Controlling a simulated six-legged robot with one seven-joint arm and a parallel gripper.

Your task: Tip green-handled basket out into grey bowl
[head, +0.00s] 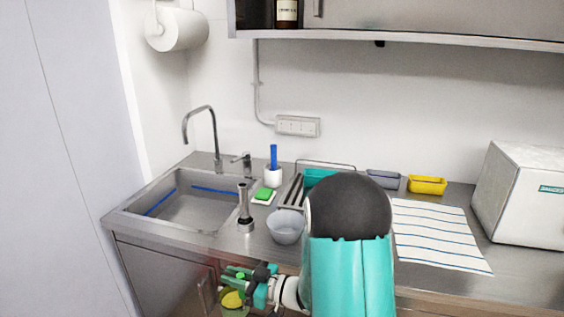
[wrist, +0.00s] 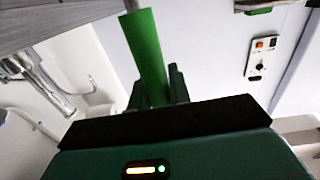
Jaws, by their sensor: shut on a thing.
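The grey bowl (head: 286,229) stands upright on the steel counter near its front edge, left of my arm. My gripper (head: 241,276) is low in front of the counter's front edge, left of and below the bowl in the picture. It is shut on the green handle (wrist: 147,45) of the basket, which runs up between the fingers in the wrist view. In the head view the basket (head: 233,307) hangs below my gripper, partly cut off by the bottom edge, with something yellow in it. The inside of the bowl is only partly seen.
A sink (head: 190,205) with a tap is at the left. A steel stick-like tool (head: 244,210) stands left of the bowl. A green sponge (head: 264,193), a striped cloth (head: 436,234), a yellow tub (head: 427,185) and a white box (head: 530,195) are also on the counter.

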